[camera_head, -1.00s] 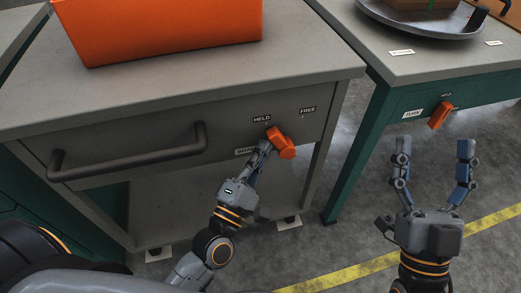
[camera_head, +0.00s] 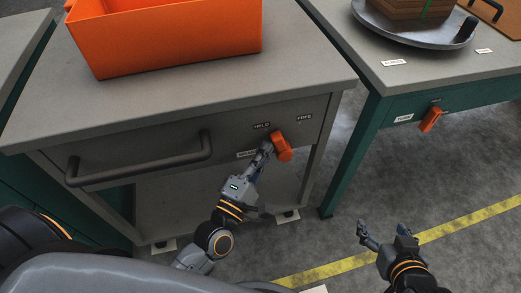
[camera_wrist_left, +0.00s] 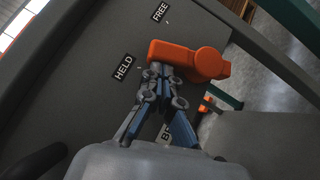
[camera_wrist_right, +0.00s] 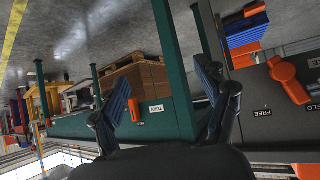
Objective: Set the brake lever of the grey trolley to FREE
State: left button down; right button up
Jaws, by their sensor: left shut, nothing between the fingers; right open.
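The grey trolley (camera_head: 75,120) has an orange brake lever (camera_head: 282,147) on its front, below the HELD label (camera_head: 262,125) and FREE label (camera_head: 305,117). In the left wrist view the lever (camera_wrist_left: 190,58) has its narrow end between the two labels, nearer HELD. My left gripper (camera_head: 267,148) is shut and empty, with its fingertips (camera_wrist_left: 160,75) against or very close to the lever's HELD side; contact is unclear. My right gripper (camera_head: 383,228) is open and empty, low over the floor at right. The lever also shows in the right wrist view (camera_wrist_right: 290,80).
An orange bin (camera_head: 180,50) stands on the trolley top, and a black handle (camera_head: 140,165) juts from its front. A green bench (camera_head: 350,165) at right has another orange lever (camera_head: 430,119) marked TURN and a round plate (camera_head: 400,32). Floor between is clear.

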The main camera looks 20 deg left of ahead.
aim_at(283, 142)
jog(key=s+d+f+g+h+p, duration=0.1)
jog(key=s+d+g+p, duration=0.15)
jog(key=s, duration=0.35)
jog(key=s+d+f+g+h+p, duration=0.1)
jog(key=s+f+g+p, duration=0.1)
jog(key=s+g, duration=0.25)
pick_arm(q)
jog(key=shift+m+g, duration=0.6)
jog(key=shift+m, duration=0.2)
jog(key=d+r+p, duration=0.1)
jog(key=p, duration=0.1)
jog(key=w+d+r+p, duration=0.1)
jog(key=p, duration=0.1)
jog(key=w+d+r+p, duration=0.1)
jog(key=p, duration=0.1)
jog(key=shift+w+d, duration=0.25)
jog(key=shift+d, duration=0.1)
jog(key=shift+w+d+p, duration=0.2)
jog(key=shift+d+p, duration=0.1)
pick_arm(e)
jog(key=s+f, duration=0.2)
jog(key=f, duration=0.9)
jog(key=s+f+g, duration=0.1)
jog(key=s+f, duration=0.1)
jog(key=f, duration=1)
jog(key=shift+s+d+f, duration=0.2)
jog(key=shift+s+f, duration=0.1)
jog(key=shift+s, duration=0.05)
pick_arm(q)
jog(key=shift+s, duration=0.1)
